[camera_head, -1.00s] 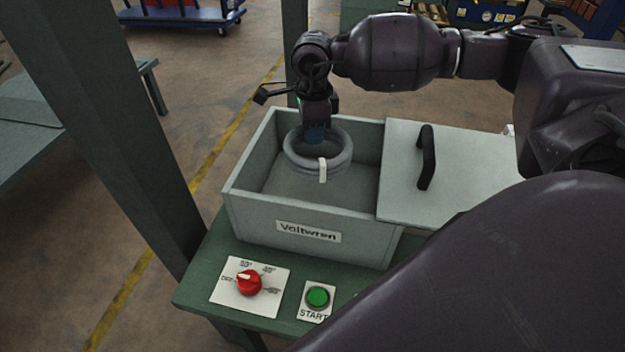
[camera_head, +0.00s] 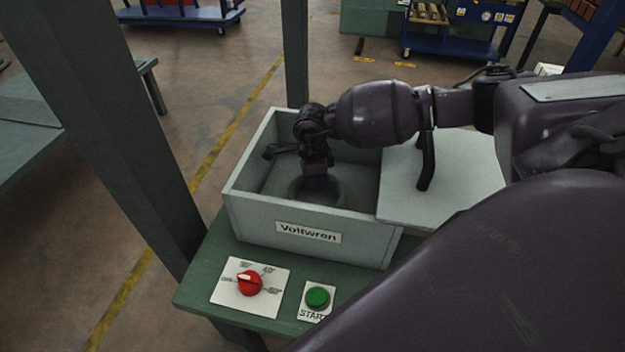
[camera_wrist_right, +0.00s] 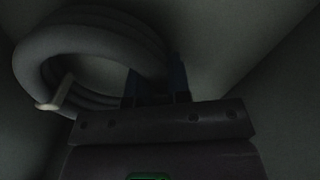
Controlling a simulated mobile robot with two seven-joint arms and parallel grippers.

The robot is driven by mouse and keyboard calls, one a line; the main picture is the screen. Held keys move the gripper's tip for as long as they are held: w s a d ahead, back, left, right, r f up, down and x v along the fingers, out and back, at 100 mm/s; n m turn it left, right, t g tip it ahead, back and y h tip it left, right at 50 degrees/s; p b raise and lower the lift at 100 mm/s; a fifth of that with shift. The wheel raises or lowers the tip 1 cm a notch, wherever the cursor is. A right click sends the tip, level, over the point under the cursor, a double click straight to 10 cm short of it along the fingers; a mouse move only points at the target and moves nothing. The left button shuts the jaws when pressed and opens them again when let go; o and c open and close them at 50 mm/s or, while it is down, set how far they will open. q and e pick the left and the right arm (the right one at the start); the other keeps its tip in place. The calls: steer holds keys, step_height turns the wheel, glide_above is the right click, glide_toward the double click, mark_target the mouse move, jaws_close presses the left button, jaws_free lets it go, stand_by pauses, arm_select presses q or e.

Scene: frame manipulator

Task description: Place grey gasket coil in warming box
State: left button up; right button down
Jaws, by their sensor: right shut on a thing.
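The warming box (camera_head: 250,215) is a grey open-topped box labelled "Voltwren" on the green bench. Its lid (camera_head: 455,190), with a black handle, lies slid to the right, leaving the left part open. The grey gasket coil (camera_head: 333,190) is down inside the box, partly hidden by my wrist and the front wall. In the right wrist view the coil (camera_wrist_right: 40,48) shows as stacked grey rings with a pale tie. My right gripper (camera_head: 316,180) reaches down into the box; its blue-tipped fingers (camera_wrist_right: 156,85) are shut on the coil's side. My left gripper is not in view.
A red rotary knob (camera_head: 249,283) and a green START button (camera_head: 317,297) sit on the bench in front of the box. A dark green post (camera_head: 110,120) stands at left. Carts (camera_head: 465,30) stand far back on the floor.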

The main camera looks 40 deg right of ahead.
steer(key=shift+f, duration=0.5)
steer(key=c, duration=1.1)
jaws_free()
steer(key=shift+r, duration=0.1)
step_height(320, 180, up, 12)
steer(key=shift+r+b, duration=0.1)
steer(key=shift+b, duration=0.2)
